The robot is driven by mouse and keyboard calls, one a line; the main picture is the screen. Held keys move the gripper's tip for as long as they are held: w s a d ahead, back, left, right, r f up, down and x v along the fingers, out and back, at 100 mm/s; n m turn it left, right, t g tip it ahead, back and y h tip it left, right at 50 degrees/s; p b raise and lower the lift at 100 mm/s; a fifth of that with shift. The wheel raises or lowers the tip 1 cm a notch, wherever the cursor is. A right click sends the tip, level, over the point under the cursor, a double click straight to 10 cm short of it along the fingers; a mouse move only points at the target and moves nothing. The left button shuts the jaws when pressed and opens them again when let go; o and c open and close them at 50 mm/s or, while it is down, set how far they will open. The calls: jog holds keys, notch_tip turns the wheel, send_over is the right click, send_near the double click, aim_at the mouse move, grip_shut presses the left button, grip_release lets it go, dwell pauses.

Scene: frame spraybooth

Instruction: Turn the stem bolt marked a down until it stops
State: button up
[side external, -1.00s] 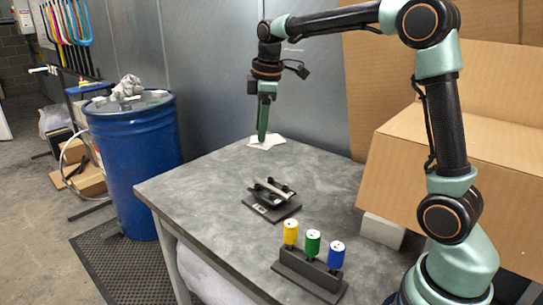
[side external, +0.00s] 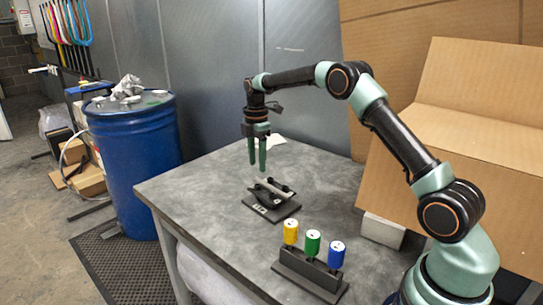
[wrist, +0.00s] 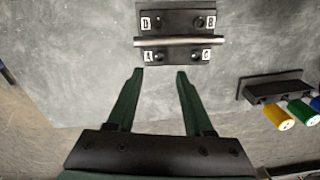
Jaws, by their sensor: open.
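The stem clamp (wrist: 178,28) is a dark block with a bare silver bar (wrist: 180,41) across it, near the middle of the table. It also shows in the side external view (side external: 271,205). White labels A (wrist: 148,57), B, C and D sit at its corners, each beside a dark bolt. The bolt marked A (wrist: 167,57) is at the near left corner in the wrist view; its depth is too small to tell. My gripper (side external: 257,166) is open and empty above the clamp, fingers pointing down. In the wrist view its fingertips (wrist: 160,74) lie short of the A–C edge.
A dark rack (side external: 308,275) at the table's front holds yellow (side external: 290,232), green (side external: 312,243) and blue (side external: 336,254) handled tools. A cardboard box (side external: 470,110) stands at the right. A blue drum (side external: 133,150) stands beyond the table's left edge.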

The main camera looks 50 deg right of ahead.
aim_at(258, 188)
notch_tip(258, 188, down, 7)
jog(key=shift+f, duration=0.1)
dwell(0.3)
grip_shut()
